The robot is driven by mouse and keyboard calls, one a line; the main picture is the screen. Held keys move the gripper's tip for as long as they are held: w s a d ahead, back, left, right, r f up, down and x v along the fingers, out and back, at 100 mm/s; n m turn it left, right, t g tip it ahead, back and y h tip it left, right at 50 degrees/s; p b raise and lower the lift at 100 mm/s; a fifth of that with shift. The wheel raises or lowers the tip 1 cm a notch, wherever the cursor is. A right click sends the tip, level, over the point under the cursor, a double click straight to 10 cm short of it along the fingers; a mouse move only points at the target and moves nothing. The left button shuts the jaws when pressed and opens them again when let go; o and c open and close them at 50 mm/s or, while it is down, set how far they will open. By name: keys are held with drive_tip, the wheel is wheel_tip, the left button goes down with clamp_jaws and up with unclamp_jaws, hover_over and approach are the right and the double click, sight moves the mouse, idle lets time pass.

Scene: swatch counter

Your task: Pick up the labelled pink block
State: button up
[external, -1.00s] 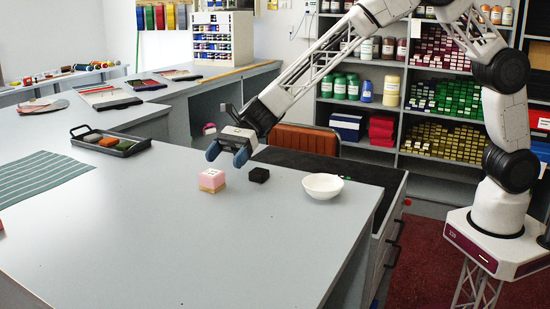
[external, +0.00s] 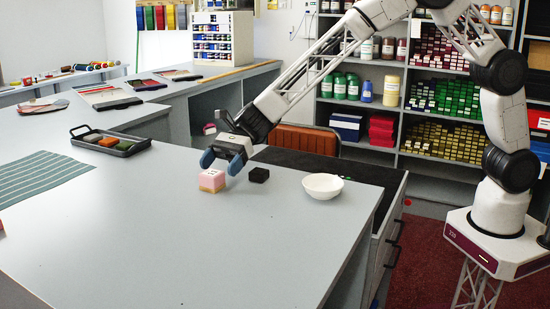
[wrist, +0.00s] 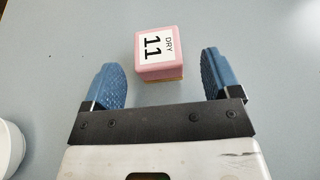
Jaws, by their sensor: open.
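The pink block (external: 212,181) sits on the grey counter, with a tan layer at its base. In the wrist view the pink block (wrist: 160,52) shows a white label reading "DRY 11" on top. My gripper (external: 222,163) is open and empty, just above and behind the block in the external view. In the wrist view my gripper's blue padded fingers (wrist: 163,78) are spread, with the block lying between their lines, a little ahead of the palm. I cannot tell whether the fingertips are down at the block's height.
A black block (external: 259,175) lies just right of the pink block, and a white bowl (external: 322,186) stands further right. A dark tray (external: 128,150) with coloured blocks and a striped green cloth (external: 38,178) lie to the left. The front of the counter is clear.

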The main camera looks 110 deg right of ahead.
sight(213, 173)
drive_tip(key=shift+x, duration=2.45)
drive_tip(key=shift+s+a, duration=0.1)
drive_tip(key=c, duration=1)
drive_tip(key=shift+r, duration=0.1)
drive_tip(key=shift+r, duration=1.5)
drive_tip(key=shift+s+r, duration=0.2)
drive_tip(key=shift+s, duration=0.15)
drive_tip(key=s, duration=0.5)
drive_tip(key=s+a+r, duration=0.1)
drive_tip(key=s, duration=0.9)
drive_tip(key=shift+s+a+r, duration=0.15)
drive_tip(key=shift+a, duration=0.05)
